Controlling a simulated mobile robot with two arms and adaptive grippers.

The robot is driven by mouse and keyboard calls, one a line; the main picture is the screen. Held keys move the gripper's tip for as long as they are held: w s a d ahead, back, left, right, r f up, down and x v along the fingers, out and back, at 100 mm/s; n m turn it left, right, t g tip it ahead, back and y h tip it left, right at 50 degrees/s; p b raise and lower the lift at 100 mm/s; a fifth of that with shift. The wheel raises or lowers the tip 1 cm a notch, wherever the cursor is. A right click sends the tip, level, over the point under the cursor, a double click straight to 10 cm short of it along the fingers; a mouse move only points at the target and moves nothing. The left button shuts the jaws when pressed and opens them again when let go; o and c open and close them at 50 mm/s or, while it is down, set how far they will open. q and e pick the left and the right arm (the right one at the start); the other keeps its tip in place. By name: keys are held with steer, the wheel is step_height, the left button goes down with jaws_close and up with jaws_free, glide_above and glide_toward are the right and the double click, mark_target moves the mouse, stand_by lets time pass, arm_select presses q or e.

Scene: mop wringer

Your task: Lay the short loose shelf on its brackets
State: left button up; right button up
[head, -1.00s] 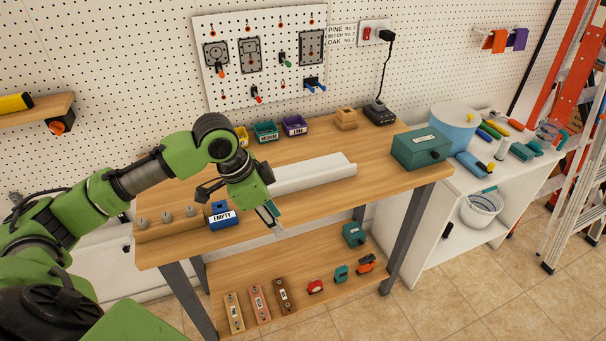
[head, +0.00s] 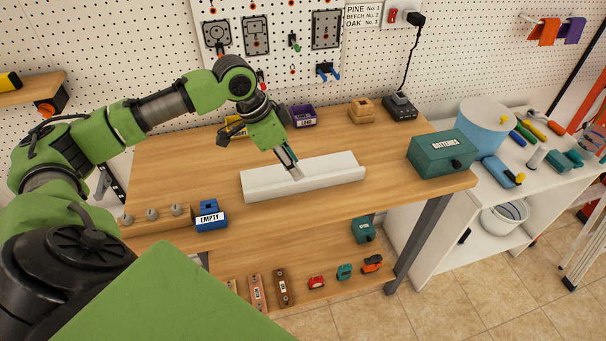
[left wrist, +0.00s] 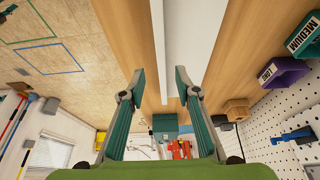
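My right gripper is not in view.
A blue EMPTY bin (head: 211,217) and a peg block (head: 150,217) stand at the bench's left front. A green BATTERIES box (head: 442,153) stands at its right end. Purple (head: 303,116) and yellow bins stand behind. A wooden wall shelf (head: 32,90) is at upper left.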

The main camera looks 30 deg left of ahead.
mark_target(306, 179)
arm_select(q)
steer(key=p+x, duration=0.1)
steer(key=x, duration=0.2)
steer(key=shift+w+d, duration=0.15)
steer(key=shift+w, duration=0.1)
steer(key=x, duration=0.2)
steer(key=shift+w+f, duration=0.15)
steer(key=shift+f, duration=0.15)
steer(key=shift+w+d+f, duration=0.1)
steer(key=shift+w+f, duration=0.05)
steer(key=shift+f, duration=0.3)
jaws_close()
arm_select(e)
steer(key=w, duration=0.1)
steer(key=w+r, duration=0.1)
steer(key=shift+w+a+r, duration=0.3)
